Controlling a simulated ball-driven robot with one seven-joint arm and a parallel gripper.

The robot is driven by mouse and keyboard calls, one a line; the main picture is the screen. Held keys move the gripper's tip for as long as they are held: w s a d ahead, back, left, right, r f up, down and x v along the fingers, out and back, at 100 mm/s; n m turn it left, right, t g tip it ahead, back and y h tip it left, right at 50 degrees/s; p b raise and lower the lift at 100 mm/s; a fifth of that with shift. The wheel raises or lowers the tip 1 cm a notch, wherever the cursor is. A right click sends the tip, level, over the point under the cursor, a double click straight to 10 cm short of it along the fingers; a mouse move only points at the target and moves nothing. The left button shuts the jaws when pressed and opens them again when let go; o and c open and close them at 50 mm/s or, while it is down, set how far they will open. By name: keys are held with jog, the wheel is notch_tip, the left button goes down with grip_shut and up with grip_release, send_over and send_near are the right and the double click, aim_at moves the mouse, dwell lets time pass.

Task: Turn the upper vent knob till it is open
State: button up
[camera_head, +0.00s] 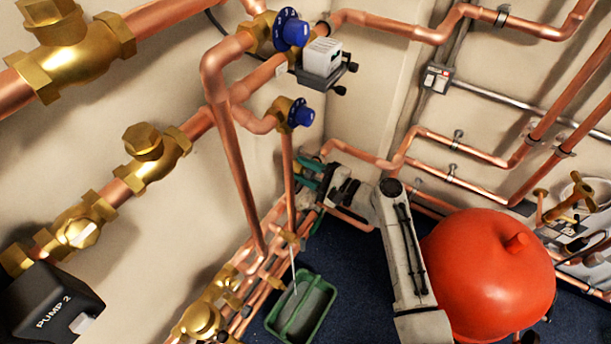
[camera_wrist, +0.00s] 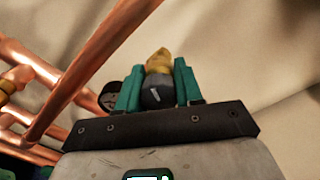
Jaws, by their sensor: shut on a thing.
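In the wrist view a dark grey knob (camera_wrist: 158,92) with a short pale mark, tilted in the picture, sits between the green fingers of my gripper (camera_wrist: 158,88). A brass fitting (camera_wrist: 159,62) shows just behind it. The fingers touch the knob from both sides. In the head view my gripper (camera_head: 312,169) is beside the copper pipes in the corner, and its own wrist hides most of the knob. I cannot tell from the frames how far the knob is turned.
A round black part (camera_wrist: 110,96) is close to the left finger. Two blue knobs (camera_head: 291,32) (camera_head: 301,113) and a white box (camera_head: 322,57) are above my gripper. A green tray (camera_head: 302,308) is on the blue floor below. A red tank (camera_head: 487,270) stands right of my arm.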

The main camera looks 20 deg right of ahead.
jog(key=n+b, duration=0.3)
jog(key=n, duration=0.1)
jog(key=n+b, duration=0.2)
jog(key=shift+f+b, duration=0.3)
jog(key=shift+b, duration=0.05)
jog(key=shift+r+n+b, duration=0.15)
jog(key=shift+n+b, duration=1.4)
jog(key=shift+n, duration=0.45)
jog(key=o, duration=1)
jog(key=shift+r, duration=0.1)
jog(key=shift+o, duration=0.2)
jog(key=shift+s, duration=0.1)
jog(key=v, duration=1)
jog(key=shift+s+d+p, duration=0.25)
jog(key=shift+p, duration=0.2)
